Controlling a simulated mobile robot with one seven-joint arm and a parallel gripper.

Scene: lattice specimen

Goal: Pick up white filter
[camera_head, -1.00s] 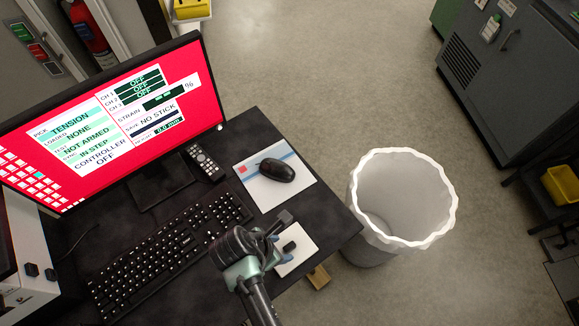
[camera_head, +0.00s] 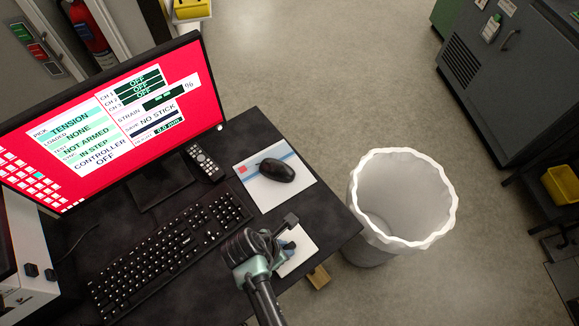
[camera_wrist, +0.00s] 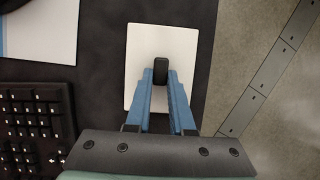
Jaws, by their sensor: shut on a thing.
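A white square pad (camera_head: 302,257) lies near the right front edge of the dark desk; it also shows in the wrist view (camera_wrist: 184,48). A small black block (camera_wrist: 160,70) is over the pad, between the fingertips of my gripper (camera_wrist: 160,88). My gripper's blue fingers are shut on this block, low over the pad. Whether the block touches the pad I cannot tell. I cannot make out anything that is clearly a white filter.
A keyboard (camera_head: 170,262) is left of my gripper. A mouse (camera_head: 276,170) lies on a white mat (camera_head: 252,192), with a remote (camera_head: 203,162) beside it. A monitor (camera_head: 110,120) stands behind. A white bin (camera_head: 368,215) stands on the floor right of the desk.

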